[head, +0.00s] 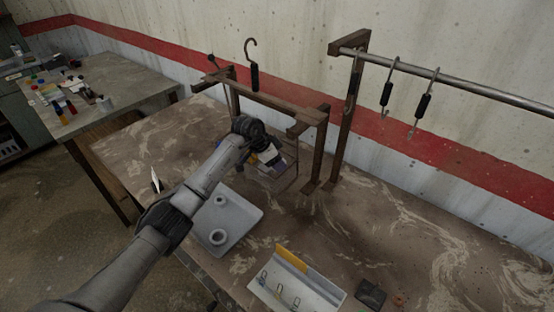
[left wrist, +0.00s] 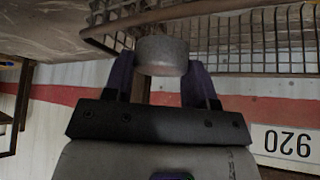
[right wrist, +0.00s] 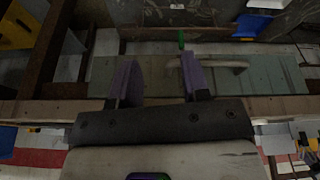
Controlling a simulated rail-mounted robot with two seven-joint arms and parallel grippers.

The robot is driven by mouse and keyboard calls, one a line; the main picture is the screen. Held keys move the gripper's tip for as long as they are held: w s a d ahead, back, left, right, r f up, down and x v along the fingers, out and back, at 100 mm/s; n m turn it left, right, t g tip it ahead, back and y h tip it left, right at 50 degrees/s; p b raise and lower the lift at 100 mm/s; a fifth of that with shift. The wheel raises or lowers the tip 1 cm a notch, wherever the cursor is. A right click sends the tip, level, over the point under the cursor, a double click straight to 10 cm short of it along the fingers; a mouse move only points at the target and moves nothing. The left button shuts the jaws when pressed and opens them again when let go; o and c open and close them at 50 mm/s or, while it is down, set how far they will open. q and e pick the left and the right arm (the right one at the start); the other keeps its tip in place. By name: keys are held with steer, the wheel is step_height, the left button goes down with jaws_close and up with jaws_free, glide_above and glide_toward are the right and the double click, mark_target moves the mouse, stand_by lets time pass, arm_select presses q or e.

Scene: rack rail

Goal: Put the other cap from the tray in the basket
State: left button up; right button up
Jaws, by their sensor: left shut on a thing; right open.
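My left gripper (head: 270,157) is shut on a grey round cap, which shows between its purple fingers in the left wrist view (left wrist: 162,56). The wire basket (left wrist: 250,62) is close beside the cap there. In the head view the basket (head: 288,180) is under the wooden frame, partly hidden by my left gripper. I cannot tell whether the cap is over or inside it. The light grey tray (head: 242,217) lies below my left arm, with two round, hollow-looking pieces on it. My right gripper (right wrist: 158,80) is open and empty in its wrist view and out of the head view.
A wooden frame (head: 275,101) with a hook stands around the basket. A metal rail (head: 470,86) with hanging hooks is at the right. A white box with hooks (head: 290,284) and a dark square piece (head: 370,294) lie in front. The table's right side is mostly clear.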

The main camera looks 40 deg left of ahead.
arm_select(q)
steer(key=shift+a+f, duration=0.1)
steer(key=shift+f, duration=0.6)
steer(key=o, duration=0.6)
steer(key=shift+o, duration=0.4)
steer(key=shift+f, duration=0.1)
arm_select(e)
steer(key=shift+w+a+r, duration=0.15)
steer(key=shift+a+r, duration=0.05)
steer(key=shift+a, duration=0.2)
steer(key=shift+f, duration=0.1)
arm_select(q)
steer(key=shift+r, duration=0.25)
steer(key=p+v, duration=0.1)
steer(key=v, duration=1.2)
steer(key=shift+w+d+r, duration=0.25)
steer(key=shift+d, duration=0.05)
arm_select(e)
steer(key=shift+d+r, duration=0.25)
steer(key=shift+r, duration=0.5)
